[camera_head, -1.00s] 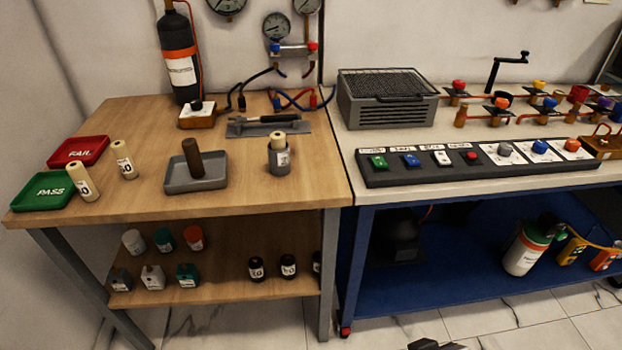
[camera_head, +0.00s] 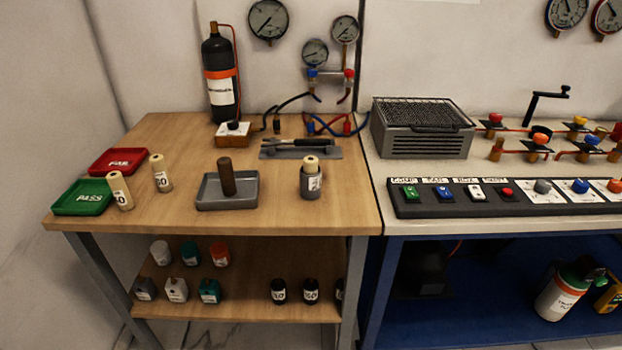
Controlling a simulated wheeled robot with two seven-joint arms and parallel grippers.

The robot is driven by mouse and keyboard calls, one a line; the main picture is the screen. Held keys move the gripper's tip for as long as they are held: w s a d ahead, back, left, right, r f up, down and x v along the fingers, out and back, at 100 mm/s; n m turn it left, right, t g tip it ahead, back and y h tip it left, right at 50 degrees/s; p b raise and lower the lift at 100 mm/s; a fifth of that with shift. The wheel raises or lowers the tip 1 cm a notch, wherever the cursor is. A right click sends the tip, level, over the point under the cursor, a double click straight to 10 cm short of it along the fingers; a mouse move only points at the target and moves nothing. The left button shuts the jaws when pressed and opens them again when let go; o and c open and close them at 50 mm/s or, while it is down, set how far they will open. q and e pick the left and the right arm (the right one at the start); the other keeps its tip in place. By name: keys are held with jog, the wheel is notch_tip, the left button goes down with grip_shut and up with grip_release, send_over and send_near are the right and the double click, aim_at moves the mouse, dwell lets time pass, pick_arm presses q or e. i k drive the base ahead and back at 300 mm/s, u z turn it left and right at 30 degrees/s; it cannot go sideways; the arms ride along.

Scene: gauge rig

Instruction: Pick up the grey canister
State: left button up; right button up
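A dark grey square canister (camera_head: 145,289) with a pale label stands upright at the front left of the wooden table's lower shelf. A whitish square canister (camera_head: 176,289) and a teal square canister (camera_head: 209,291) stand in a row to its right. Neither of my grippers is in view.
The wooden tabletop (camera_head: 255,215) overhangs the shelf (camera_head: 245,308). A table leg (camera_head: 110,285) stands left of the canisters. Black labelled cylinders (camera_head: 310,291) stand at the shelf's right. Between them and the teal canister the shelf is clear.

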aim_at(310, 185)
jog(key=u, duration=1.55)
jog(key=i, duration=0.8)
jog(key=z, duration=1.1)
